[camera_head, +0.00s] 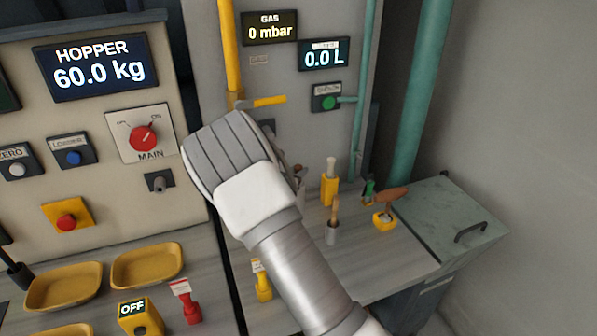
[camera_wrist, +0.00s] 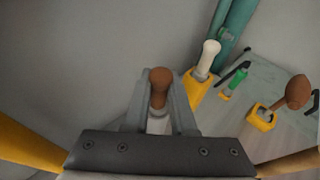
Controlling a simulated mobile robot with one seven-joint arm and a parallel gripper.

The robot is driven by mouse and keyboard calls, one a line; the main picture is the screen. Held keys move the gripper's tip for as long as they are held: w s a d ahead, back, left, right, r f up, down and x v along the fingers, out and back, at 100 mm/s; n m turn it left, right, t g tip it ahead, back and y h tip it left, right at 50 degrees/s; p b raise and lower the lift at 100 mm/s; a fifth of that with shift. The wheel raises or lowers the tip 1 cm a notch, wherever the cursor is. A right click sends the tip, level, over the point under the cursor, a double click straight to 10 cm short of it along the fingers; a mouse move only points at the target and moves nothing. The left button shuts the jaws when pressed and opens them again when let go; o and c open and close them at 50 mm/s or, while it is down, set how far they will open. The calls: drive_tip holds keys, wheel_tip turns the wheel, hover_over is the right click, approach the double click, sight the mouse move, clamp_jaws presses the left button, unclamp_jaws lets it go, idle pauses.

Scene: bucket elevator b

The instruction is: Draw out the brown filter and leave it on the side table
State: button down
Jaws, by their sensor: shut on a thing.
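My gripper (camera_wrist: 160,105) shows in the wrist view, shut on a brown, rounded piece (camera_wrist: 160,78) with a paler part below it. I take this piece for the brown filter; its lower end is hidden by the gripper. A grey worktop (camera_head: 395,255), perhaps the side table, lies to the right of my arm. On it, a separate brown-headed tool (camera_head: 391,194) leans in a yellow holder; it also shows in the wrist view (camera_wrist: 298,92).
A white-handled tool in a yellow holder (camera_head: 329,188), a tan-handled tool in a grey cup (camera_head: 332,225) and a green-topped piece (camera_head: 369,188) stand right of my arm. A grey-green lidded box (camera_head: 440,215) is farther right. Yellow trays (camera_head: 146,266) lie left. Teal pipes (camera_head: 415,90) rise behind.

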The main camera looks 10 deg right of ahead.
drive_tip(key=shift+r, duration=0.7)
wheel_tip(320, 180, up, 12)
drive_tip(key=p, duration=0.7)
idle(2.0)
idle(0.3)
wheel_tip(320, 180, up, 4)
drive_tip(key=shift+f+p, duration=0.1)
drive_tip(key=shift+p, duration=1)
